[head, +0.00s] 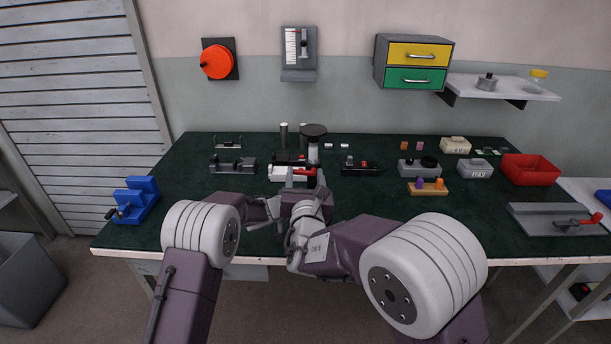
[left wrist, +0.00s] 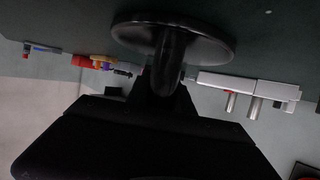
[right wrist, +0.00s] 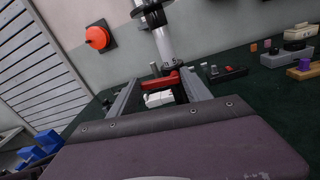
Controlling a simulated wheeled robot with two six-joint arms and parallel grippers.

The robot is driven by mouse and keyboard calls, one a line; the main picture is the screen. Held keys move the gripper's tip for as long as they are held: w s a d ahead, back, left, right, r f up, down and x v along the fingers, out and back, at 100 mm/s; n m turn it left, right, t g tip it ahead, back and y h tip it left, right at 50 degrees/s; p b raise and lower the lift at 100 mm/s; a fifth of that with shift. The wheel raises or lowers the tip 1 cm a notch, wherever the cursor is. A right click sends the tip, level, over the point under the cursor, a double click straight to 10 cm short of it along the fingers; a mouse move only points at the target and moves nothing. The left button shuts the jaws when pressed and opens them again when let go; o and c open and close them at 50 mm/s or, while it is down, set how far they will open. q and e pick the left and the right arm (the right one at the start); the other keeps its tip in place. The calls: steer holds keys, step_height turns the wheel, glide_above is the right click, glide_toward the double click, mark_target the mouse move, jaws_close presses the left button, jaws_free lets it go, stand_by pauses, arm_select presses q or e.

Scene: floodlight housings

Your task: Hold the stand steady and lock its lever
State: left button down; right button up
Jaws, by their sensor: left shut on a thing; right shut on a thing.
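The stand has a pale post (head: 313,151) topped by a dark disc (head: 313,130), upright near the table's middle. Its red lever (right wrist: 160,81) is low on the post. My right gripper (head: 304,180) is shut on the lever; in the right wrist view the lever spans between its two fingers. My left gripper (left wrist: 168,92) is shut on a black stem with a round black disc (left wrist: 172,38), which I take as part of the stand. The left wrist view is upside down and dark. In the head view my right arm mostly hides the left fingers.
Fixtures crowd the stand: a black clamp block (head: 232,165) left, a small black-and-red device (head: 360,167) right. Further right are grey boxes (head: 420,168) and a red bin (head: 530,170). A blue vise (head: 136,199) is far left.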

steer(key=shift+a+f+n, duration=0.1)
steer(key=shift+f+n, duration=0.05)
steer(key=shift+n, duration=0.75)
steer(key=o, duration=1.3)
steer(key=shift+o, duration=0.2)
steer(key=shift+s, duration=0.15)
steer(key=s, duration=1.1)
steer(key=shift+s+d, duration=0.4)
